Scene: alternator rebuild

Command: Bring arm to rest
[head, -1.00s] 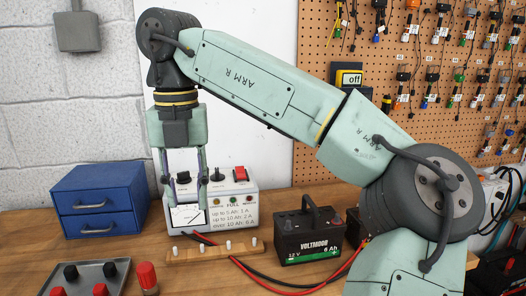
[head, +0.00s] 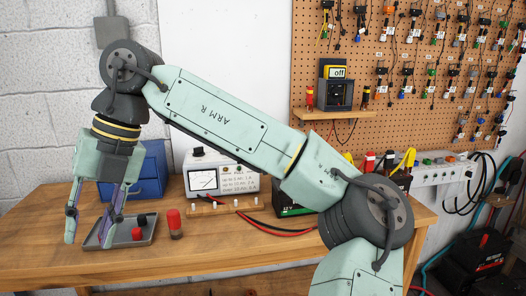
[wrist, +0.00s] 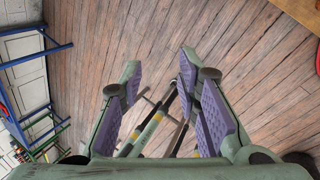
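My gripper (head: 94,228) hangs at the left of the head view, fingers pointing down and spread apart, with nothing between them. It is in front of the workbench's left part, overlapping the grey tray (head: 104,240) in the picture. The wrist view shows both purple-padded fingers of my gripper (wrist: 158,85) wide apart, with wooden floor between and beyond them. My arm reaches across the head view from lower right to upper left, bent at the elbow.
The workbench (head: 190,262) holds the tray with red and black caps, a red-topped cylinder (head: 174,224), a blue drawer box (head: 152,175) and a charger (head: 220,175). A pegboard (head: 400,100) hangs behind. Blue and green racks (wrist: 35,60) stand at left in the wrist view.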

